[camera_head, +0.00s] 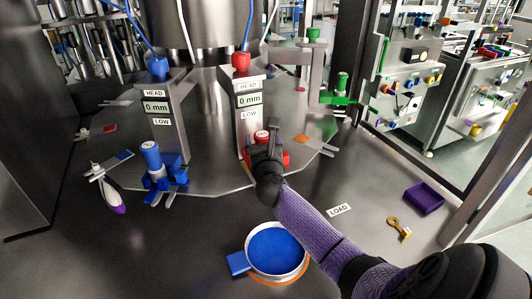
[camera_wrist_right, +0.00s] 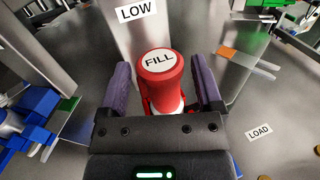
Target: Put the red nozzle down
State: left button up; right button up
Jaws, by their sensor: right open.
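The red nozzle (camera_wrist_right: 160,84), with a round white FILL label on top, stands upright at the foot of the red-topped column. It also shows in the head view (camera_head: 262,137), partly hidden behind my right gripper (camera_head: 265,155). In the right wrist view, the two purple fingers of my right gripper (camera_wrist_right: 160,70) are open, one on each side of the nozzle. Gaps show between the fingers and its red top. The nozzle's lower part is hidden by the gripper body. My left gripper is not in view.
A blue nozzle unit (camera_head: 152,160) stands at the left column. A purple tray (camera_head: 423,198) and a brass-coloured part (camera_head: 398,228) lie at the right. A green fixture (camera_head: 340,92) stands behind.

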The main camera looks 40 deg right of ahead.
jog(key=p+v, duration=0.1)
jog(key=v, duration=0.9)
jog(key=shift+s+a, duration=0.25)
jog(key=shift+s, duration=0.05)
